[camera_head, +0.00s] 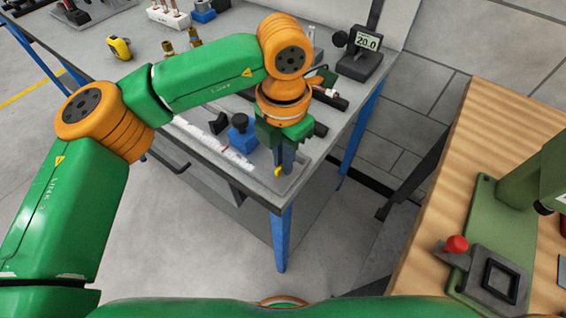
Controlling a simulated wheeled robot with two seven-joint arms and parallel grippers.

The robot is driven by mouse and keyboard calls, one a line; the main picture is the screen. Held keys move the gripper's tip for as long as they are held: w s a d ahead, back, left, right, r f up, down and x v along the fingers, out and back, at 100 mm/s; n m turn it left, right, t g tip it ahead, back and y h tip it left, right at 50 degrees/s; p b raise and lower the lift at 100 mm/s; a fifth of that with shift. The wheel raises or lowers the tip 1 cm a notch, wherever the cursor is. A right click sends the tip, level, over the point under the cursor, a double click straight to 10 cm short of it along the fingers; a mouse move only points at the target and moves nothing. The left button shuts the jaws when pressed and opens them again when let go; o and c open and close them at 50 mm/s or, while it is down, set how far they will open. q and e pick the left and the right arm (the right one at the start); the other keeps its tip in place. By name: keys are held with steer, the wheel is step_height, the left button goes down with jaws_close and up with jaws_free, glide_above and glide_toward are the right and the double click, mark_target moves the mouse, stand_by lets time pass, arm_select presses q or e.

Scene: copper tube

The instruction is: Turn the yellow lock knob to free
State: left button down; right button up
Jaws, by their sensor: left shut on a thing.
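My left gripper (285,162) reaches down over the front right corner of the grey workbench (218,172). Its fingers are shut, pointing down at the bench top. A small bit of yellow, the yellow lock knob (279,172), shows at the fingertips, and the fingers hide most of it. I cannot make out which way the knob is turned. My right gripper is not in view.
A blue block with a black knob (241,134) stands left of the gripper. A gauge reading 20.0 (366,42) stands at the back right. A yellow tape measure (119,48) lies far left. A wooden bench (440,195) with a green machine (487,215) is at right.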

arm_select(q)
steer(key=shift+n+b, duration=0.45)
steer(key=shift+n, duration=0.35)
steer(key=shift+r, duration=0.1)
steer(key=c, duration=0.9)
jaws_free()
step_height(320, 180, up, 7)
steer(key=shift+d, duration=0.1)
